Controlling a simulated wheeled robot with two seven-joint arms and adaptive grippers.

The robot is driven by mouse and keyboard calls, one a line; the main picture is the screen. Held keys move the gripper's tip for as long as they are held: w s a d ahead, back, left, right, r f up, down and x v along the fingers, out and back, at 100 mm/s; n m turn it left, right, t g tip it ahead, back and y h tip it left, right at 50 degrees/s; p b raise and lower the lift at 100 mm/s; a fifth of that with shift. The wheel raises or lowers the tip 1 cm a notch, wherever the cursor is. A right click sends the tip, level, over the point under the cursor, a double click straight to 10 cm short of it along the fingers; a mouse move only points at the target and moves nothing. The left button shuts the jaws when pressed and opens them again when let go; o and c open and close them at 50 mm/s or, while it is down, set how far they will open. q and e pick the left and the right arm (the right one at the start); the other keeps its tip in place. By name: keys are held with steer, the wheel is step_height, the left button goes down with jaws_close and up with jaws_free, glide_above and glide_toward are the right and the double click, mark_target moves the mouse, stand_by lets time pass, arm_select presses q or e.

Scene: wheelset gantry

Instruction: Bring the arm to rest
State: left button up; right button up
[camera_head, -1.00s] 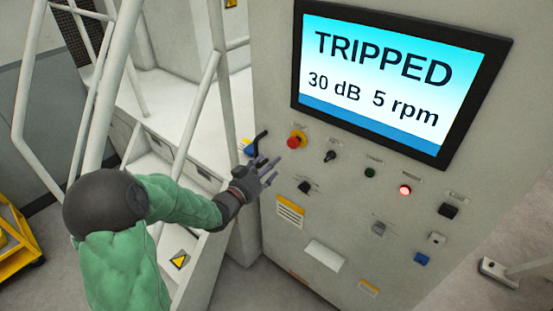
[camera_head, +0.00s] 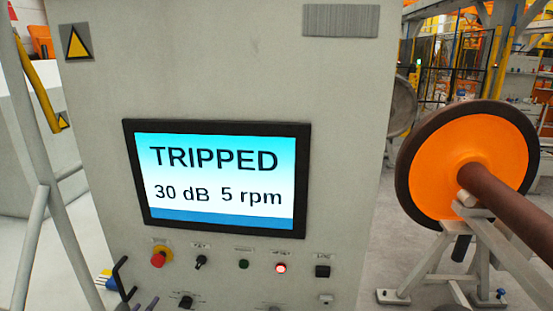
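The grey control cabinet (camera_head: 340,190) fills the middle of the head view. Its screen (camera_head: 215,182) reads TRIPPED, 30 dB, 5 rpm. Below the screen are a red emergency button on a yellow base (camera_head: 159,258), a black selector (camera_head: 201,262), a dark green button (camera_head: 243,264), a lit red button (camera_head: 281,268) and a black switch (camera_head: 322,271). Only small greyish fingertips, seemingly of my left gripper (camera_head: 145,304), show at the bottom edge, below the red button. The rest of that hand is out of frame, so its opening is unclear. My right gripper is not in view.
A black lever handle (camera_head: 122,280) sticks out at the cabinet's lower left. White rails (camera_head: 45,220) stand at the left. At the right, an orange wheel with a dark rim (camera_head: 468,165) and a brown axle (camera_head: 515,210) rests on a pale stand (camera_head: 440,265).

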arm_select(q)
steer(key=s+d+f+n+g+h, duration=0.1)
steer(key=s+d+f+g, duration=0.15)
steer(key=d+f, duration=0.4)
steer(key=s+d+f+n+g, duration=0.1)
steer(key=d+f+g, duration=0.2)
steer(key=f, duration=0.6)
steer(key=s+d+f+g+h, duration=0.1)
steer(key=d+f+g, duration=0.1)
steer(key=d+f, duration=0.4)
steer(key=s+d+f+g, duration=0.4)
steer(key=s+d+f, duration=0.1)
steer(key=s, duration=0.3)
steer(key=s+d+f+n+g+h, duration=0.1)
steer(key=s+d+f+g, duration=0.3)
steer(key=s+d+f, duration=0.2)
steer(key=s+f, duration=0.2)
steer(key=s, duration=0.1)
steer(key=shift+s+d, duration=0.25)
stand_by(1.2)
